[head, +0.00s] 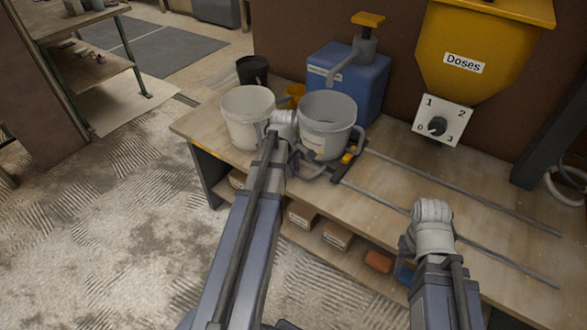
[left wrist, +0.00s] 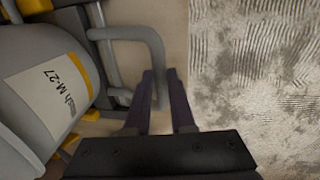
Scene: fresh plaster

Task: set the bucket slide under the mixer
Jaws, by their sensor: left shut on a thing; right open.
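The bucket slide (head: 341,170), dark with yellow parts, sits at the left end of two rails on the bench. A grey bucket (head: 327,128) stands on it; in the left wrist view this bucket (left wrist: 45,85) has a label ending in M-27. My left gripper (head: 298,166) is at the slide's front; in the left wrist view its fingers (left wrist: 165,105) are shut on the slide's grey bar handle (left wrist: 157,55). My right gripper (head: 433,212) is open and empty over the bench's front, its fingertips mostly hidden. I cannot clearly identify the mixer; a dark post (head: 548,135) stands at the right.
A second pale bucket (head: 249,117) stands left of the slide, near a black pot (head: 252,71). A blue tank (head: 347,82) with a yellow-topped pump is behind. A yellow hopper (head: 475,60) marked Doses hangs above a dial (head: 437,126). The rails (head: 460,192) run clear rightward.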

